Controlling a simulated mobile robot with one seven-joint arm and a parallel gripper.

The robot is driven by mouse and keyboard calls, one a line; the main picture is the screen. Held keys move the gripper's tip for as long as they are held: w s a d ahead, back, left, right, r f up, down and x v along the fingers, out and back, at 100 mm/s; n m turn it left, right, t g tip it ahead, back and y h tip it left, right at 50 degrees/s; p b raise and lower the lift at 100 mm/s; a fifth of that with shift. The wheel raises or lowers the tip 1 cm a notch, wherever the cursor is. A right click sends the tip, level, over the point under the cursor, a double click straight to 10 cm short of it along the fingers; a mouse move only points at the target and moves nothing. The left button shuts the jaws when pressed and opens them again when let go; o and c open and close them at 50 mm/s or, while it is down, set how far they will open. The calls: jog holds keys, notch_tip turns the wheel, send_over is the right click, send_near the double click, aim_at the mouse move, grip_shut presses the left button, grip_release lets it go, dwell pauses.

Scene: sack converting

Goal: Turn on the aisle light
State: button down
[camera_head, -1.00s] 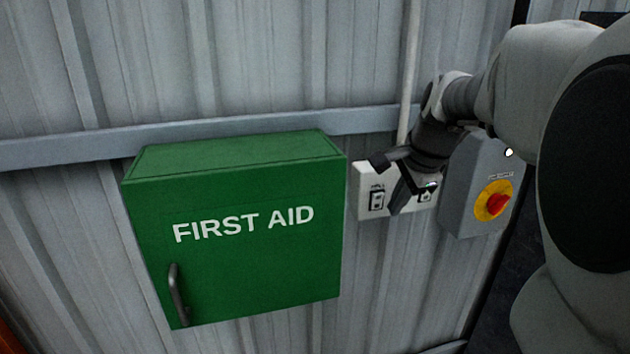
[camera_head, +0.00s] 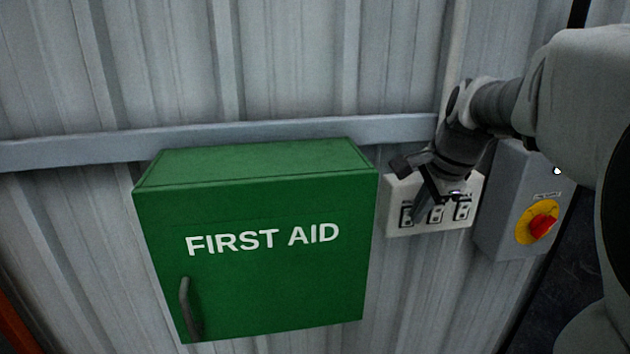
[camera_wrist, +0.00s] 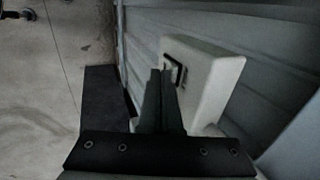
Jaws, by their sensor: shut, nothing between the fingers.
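A white switch plate (camera_head: 394,190) is fixed to the corrugated wall between a green box and a grey box. It carries three rocker switches: left (camera_head: 407,215), middle (camera_head: 436,213) and right (camera_head: 462,208). Their labels are too small to read. My gripper (camera_head: 418,214) is shut and empty, its fingertips in front of the plate between the left and middle switches. In the wrist view the shut fingers (camera_wrist: 162,75) point at the plate (camera_wrist: 208,88), close to one dark-framed switch (camera_wrist: 178,74). I cannot tell whether they touch it.
A green first aid box (camera_head: 260,240) juts from the wall just left of the plate. A grey box (camera_head: 508,200) with a red knob on a yellow disc (camera_head: 538,224) is just right of it. A horizontal rail (camera_head: 220,138) runs above.

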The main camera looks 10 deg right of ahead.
jog(key=shift+w+r+p, duration=0.2)
jog(key=shift+w+p, duration=0.1)
jog(key=shift+r+p, duration=0.6)
jog(key=shift+r, duration=0.15)
dwell(0.4)
